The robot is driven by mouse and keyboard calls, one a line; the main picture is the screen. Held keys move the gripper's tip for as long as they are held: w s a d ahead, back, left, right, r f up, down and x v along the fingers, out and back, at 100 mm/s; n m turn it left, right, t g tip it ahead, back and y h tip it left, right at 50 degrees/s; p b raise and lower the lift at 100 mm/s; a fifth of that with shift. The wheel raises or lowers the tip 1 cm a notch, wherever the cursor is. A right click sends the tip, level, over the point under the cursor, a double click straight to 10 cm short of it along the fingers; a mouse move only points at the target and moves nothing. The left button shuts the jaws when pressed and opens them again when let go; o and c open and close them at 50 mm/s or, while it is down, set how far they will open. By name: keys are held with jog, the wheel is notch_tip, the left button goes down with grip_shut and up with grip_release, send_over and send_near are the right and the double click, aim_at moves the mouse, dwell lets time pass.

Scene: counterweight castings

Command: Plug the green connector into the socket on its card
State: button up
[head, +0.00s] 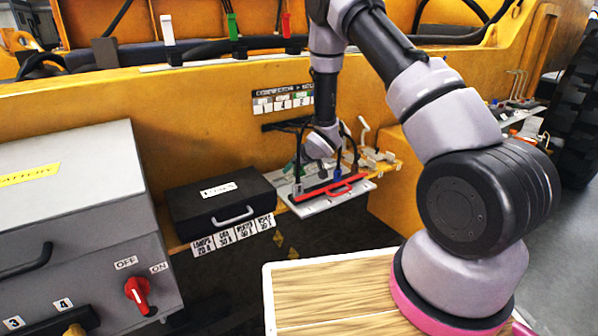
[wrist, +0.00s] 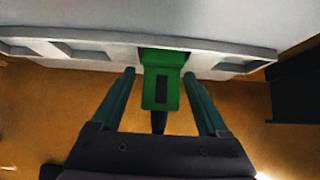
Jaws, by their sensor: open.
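The green connector (wrist: 160,85) stands between the two fingers of my gripper (wrist: 160,78) in the wrist view. The fingers are open, one on each side, with a gap to it. Its far end meets a pale grey slotted bar (wrist: 60,48); I cannot tell how far in it sits. A dark cable end leaves its near side. In the head view my gripper is small and partly hidden among cables at the pale board (head: 330,197). A small green piece (head: 289,168) shows there. I cannot make out the card's socket.
A black case (head: 205,205) with a handle stands left of the board, and a grey cabinet (head: 75,180) with a red switch (head: 138,293) further left. A sign with numbered cards (head: 285,103) is on the yellow wall (head: 200,105). Dark cables hang around my gripper.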

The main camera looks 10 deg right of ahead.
jog(key=shift+c, duration=0.3)
grip_shut()
jog(key=shift+r, duration=0.15)
